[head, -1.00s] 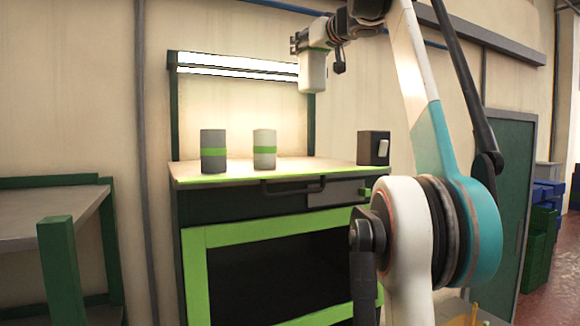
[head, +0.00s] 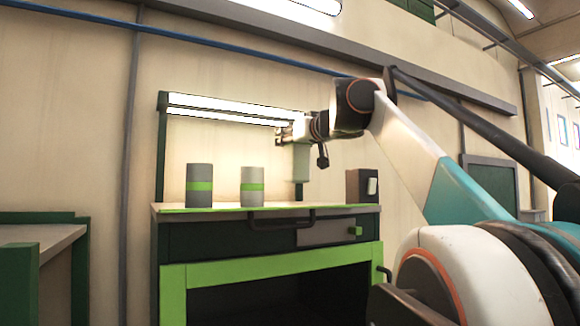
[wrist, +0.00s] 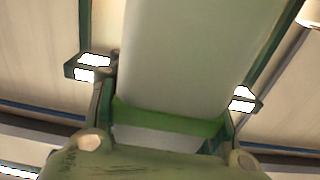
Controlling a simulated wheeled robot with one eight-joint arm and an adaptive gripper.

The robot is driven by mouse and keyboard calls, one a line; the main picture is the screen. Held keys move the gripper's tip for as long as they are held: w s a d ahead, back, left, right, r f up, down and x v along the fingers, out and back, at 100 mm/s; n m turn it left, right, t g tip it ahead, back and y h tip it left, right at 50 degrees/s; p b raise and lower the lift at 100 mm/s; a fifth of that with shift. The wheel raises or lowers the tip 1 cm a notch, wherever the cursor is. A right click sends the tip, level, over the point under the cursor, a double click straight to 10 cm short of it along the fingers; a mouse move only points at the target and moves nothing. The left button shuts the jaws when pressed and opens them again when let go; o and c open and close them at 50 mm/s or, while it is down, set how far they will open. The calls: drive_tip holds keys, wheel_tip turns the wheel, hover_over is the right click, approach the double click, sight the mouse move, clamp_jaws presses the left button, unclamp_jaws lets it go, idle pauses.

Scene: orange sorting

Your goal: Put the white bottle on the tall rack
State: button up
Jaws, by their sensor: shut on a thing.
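The white bottle (wrist: 180,55) has a green band and fills the middle of the wrist view. My gripper (head: 287,134) is shut on it. In the head view the bottle (head: 301,162) hangs upright below the gripper, its lower end a little above the height of the bench top. I cannot tell how far it is from the bench in depth. The gripper's fingers (wrist: 165,118) show on both sides of the bottle in the wrist view. I cannot make out a tall rack for certain in these frames.
A green-trimmed workbench (head: 245,228) carries a dark grey canister (head: 200,172), a lighter canister (head: 252,174) and a dark box (head: 358,187). A lit lamp bar (head: 225,112) spans above it. A green-framed table (head: 38,240) stands at left.

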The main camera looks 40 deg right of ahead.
sight(290, 161)
drive_tip(key=shift+f, duration=3.1)
drive_tip(key=o, duration=1.5)
